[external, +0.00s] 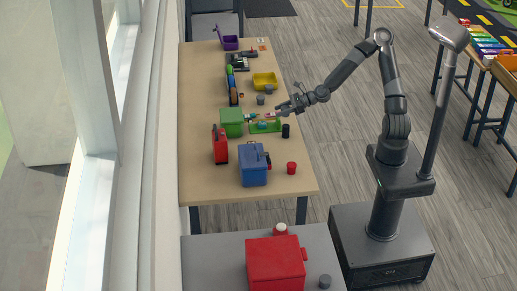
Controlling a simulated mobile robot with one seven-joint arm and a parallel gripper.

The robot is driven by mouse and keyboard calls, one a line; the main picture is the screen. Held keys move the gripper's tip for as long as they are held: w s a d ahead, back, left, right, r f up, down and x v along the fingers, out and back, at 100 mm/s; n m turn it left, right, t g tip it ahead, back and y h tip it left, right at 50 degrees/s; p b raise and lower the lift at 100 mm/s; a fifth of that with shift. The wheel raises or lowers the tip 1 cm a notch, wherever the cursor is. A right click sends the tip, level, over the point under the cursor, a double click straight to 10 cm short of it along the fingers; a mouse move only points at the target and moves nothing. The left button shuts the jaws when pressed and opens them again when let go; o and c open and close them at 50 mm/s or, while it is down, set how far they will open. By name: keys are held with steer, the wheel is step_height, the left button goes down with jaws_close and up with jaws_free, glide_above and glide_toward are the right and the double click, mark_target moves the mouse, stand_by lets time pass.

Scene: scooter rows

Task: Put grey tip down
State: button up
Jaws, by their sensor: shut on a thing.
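My gripper (283,108) is at the end of my arm, which reaches in from the right over the wooden table (215,185). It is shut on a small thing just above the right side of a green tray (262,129). The thing is too small in this view to tell its colour or shape, so I cannot make out the grey tip for sure. Small coloured pieces show in or above the tray. Two small grey round things, one (260,99) nearer and one (268,89) farther, stand on the table behind the tray.
A green box (232,122) stands left of the tray and a black cup (286,131) right of it. A yellow bin (264,79) is behind. A red case (220,146), blue box (253,170) and red cup (291,168) stand in front.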

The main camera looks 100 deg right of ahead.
step_height(320, 180, up, 4)
steer(key=shift+r, duration=0.25)
steer(key=w+a+n+y, duration=0.2)
steer(key=w+a, duration=0.1)
steer(key=a, duration=0.5)
steer(key=w+a+n+y, duration=0.2)
steer(key=w+a, duration=0.1)
steer(key=a, duration=0.5)
steer(key=n+g+y, duration=0.7)
steer(key=n+y, duration=0.1)
glide_above(305, 242)
step_height(305, 242, down, 16)
steer(key=shift+d, duration=0.1)
steer(key=shift+t, duration=0.3)
steer(key=shift+f, duration=2.1)
steer(key=shift+f, duration=0.1)
